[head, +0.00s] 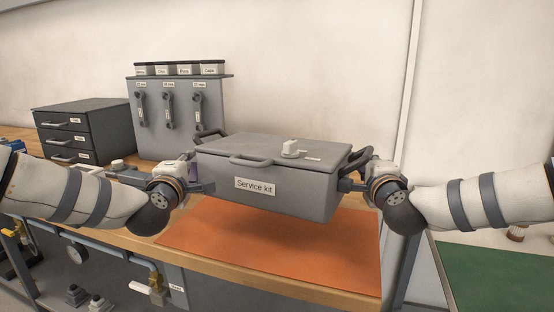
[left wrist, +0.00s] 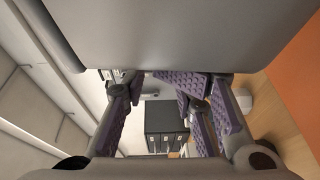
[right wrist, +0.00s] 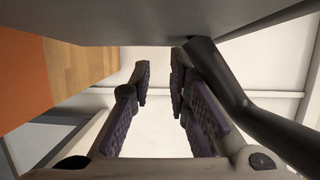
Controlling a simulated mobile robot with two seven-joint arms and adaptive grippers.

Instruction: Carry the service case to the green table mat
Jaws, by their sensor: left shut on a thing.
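The service case (head: 265,185), a grey lidded box labelled "Service kit", hangs level above an orange mat, with a shadow beneath it. My left gripper (head: 205,187) is shut on the case at its left side handle. My right gripper (head: 350,184) is at the right side handle (head: 358,158); its fingers (right wrist: 160,85) show in the right wrist view just beyond the case wall, with the dark handle beside them, but their grip is unclear. The green table mat (head: 495,275) lies at the lower right, on a separate surface, partly out of frame.
The orange mat (head: 340,255) lies on the wooden bench (head: 230,268). A grey rack with tools (head: 180,115) and a dark drawer unit (head: 85,130) stand behind on the left. A bench post (head: 405,265) and a gap separate the bench from the green mat. A small brown-and-white item (head: 517,233) stands behind that mat.

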